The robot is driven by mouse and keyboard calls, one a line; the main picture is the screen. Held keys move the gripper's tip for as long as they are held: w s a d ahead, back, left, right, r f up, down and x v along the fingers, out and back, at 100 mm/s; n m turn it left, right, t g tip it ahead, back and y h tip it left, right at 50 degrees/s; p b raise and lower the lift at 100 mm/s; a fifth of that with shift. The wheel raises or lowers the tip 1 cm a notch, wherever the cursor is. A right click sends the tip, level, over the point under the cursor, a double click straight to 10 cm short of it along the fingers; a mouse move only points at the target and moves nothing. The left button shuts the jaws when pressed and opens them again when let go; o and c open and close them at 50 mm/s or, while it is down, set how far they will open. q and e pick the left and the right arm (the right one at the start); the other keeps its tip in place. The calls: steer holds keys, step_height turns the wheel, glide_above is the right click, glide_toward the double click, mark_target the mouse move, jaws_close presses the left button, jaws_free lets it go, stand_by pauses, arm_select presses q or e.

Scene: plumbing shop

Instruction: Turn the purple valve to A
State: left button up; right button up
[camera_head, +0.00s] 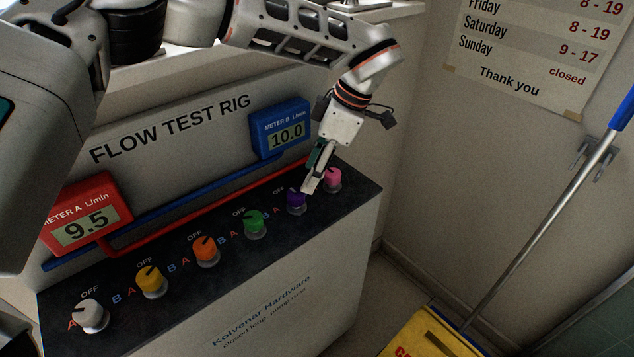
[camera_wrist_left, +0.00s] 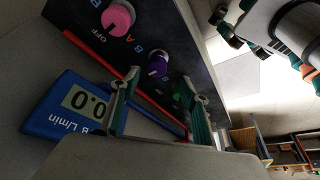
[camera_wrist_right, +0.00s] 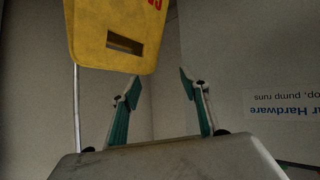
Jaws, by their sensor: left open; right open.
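The purple valve (camera_head: 296,199) is a round knob on the dark top of the flow test rig, between the green and pink knobs. My left gripper (camera_head: 312,180) is over it and partly covers it. In the left wrist view the purple valve (camera_wrist_left: 158,64) lies beyond the gap between the open, empty fingers of the left gripper (camera_wrist_left: 160,95). A letter A and a letter B show beside it there. Whether a finger touches the knob cannot be told. My right gripper (camera_wrist_right: 160,92) is open and empty, in front of the rig, and shows only in its own wrist view.
Neighbouring knobs are pink (camera_head: 333,177), green (camera_head: 254,223), orange (camera_head: 206,250), yellow (camera_head: 151,281) and white (camera_head: 91,315). A yellow floor sign (camera_head: 428,338) stands at the right.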

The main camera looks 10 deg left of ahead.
mark_target(297, 193)
arm_select(q)
steer(key=x, duration=0.7)
steer(key=shift+w+a, duration=0.2)
steer(key=shift+a, duration=0.25)
steer(key=c, duration=1.1)
